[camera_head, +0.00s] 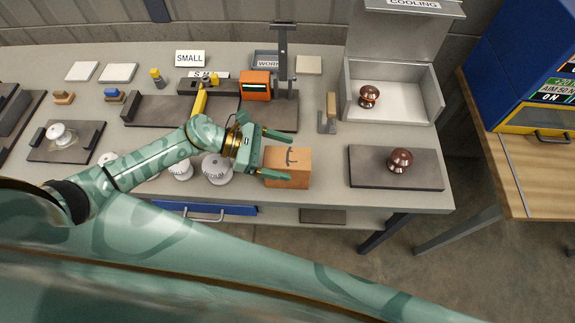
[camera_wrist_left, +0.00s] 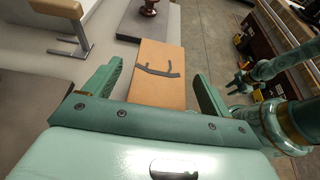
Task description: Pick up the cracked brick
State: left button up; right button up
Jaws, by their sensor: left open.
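The cracked brick (camera_head: 288,165) is an orange-tan block with a dark forked crack on its top. It lies near the front edge of the grey bench. My left gripper (camera_head: 289,158) is open, with one finger on the far side of the brick and one on the near side in the head view. In the left wrist view the brick (camera_wrist_left: 160,75) sits between the two spread fingers (camera_wrist_left: 157,85), its near end hidden by the gripper body. Contact with the fingers cannot be told. My right gripper (camera_wrist_left: 241,83) shows small at the right of the wrist view.
A brown insulator (camera_head: 401,161) stands on a dark plate (camera_head: 365,175) right of the brick. Another brown insulator (camera_head: 369,96) stands in the cooling box (camera_head: 392,118). White insulators (camera_head: 217,169) stand close left of the gripper.

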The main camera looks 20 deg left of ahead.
pick_arm(q)
jog(key=shift+d+f, duration=0.1)
jog(key=shift+d, duration=0.1)
jog(key=c, duration=1.8)
